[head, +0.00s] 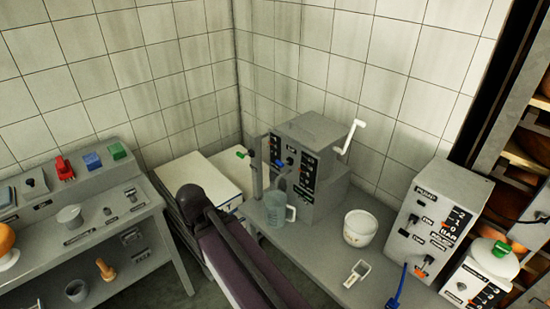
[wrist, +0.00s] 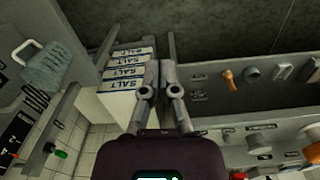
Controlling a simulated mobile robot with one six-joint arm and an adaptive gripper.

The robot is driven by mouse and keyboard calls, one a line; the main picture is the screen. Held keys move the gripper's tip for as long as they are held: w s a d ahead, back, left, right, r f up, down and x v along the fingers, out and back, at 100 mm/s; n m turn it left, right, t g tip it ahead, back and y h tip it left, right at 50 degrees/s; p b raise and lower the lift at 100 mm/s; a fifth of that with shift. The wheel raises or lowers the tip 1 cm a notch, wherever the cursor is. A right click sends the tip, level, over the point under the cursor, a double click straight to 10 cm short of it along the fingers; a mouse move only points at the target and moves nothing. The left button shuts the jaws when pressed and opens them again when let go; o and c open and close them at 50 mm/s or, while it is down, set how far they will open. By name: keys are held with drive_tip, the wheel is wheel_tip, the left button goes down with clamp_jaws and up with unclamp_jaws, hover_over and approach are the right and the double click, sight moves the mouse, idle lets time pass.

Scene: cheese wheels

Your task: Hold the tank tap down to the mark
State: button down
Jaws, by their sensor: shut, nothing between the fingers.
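The grey tank unit (head: 312,150) stands at the back of the right bench, with dark panels and small knobs on its front. A clear measuring jug (head: 275,208) stands below its spout; it also shows upside down in the wrist view (wrist: 45,68). A green-tipped lever (head: 243,155) sticks out left from a post beside the unit; its green tip shows in the wrist view (wrist: 62,154). I cannot tell for sure which part is the tap, and the mark is too small to read. My gripper (wrist: 160,72) is shut and empty, apart from the jug and lever. It is not clearly visible in the head view.
Several salt packs (wrist: 125,72) lie beyond my fingers. A white tub (head: 360,227), a scoop (head: 356,272) and a pump box (head: 438,215) are on the right bench. The left bench (head: 75,245) holds small tools. Tiled walls close the corner.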

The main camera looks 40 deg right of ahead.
drive_tip(key=shift+w+a, duration=0.15)
drive_tip(key=shift+w, duration=0.05)
drive_tip(key=shift+a, duration=0.1)
drive_tip(key=shift+r, duration=0.1)
drive_tip(key=w+d+r+h+p, duration=0.2)
drive_tip(key=w+d+r+p, duration=0.1)
drive_tip(key=d, duration=0.8)
drive_tip(key=w+d+r+h+p, duration=0.2)
drive_tip(key=w+d+r, duration=0.3)
drive_tip(key=w+d, duration=0.3)
drive_tip(key=w+d+r+n+h+p, duration=0.1)
drive_tip(key=w+d, duration=0.5)
drive_tip(key=d, duration=0.9)
wheel_tip(320, 180, up, 3)
drive_tip(key=h+p, duration=0.1)
drive_tip(key=p, duration=0.1)
drive_tip(key=shift+t+h+p, duration=0.3)
drive_tip(key=shift+h+p, duration=0.05)
drive_tip(key=shift+h, duration=0.05)
drive_tip(key=shift+f, duration=0.25)
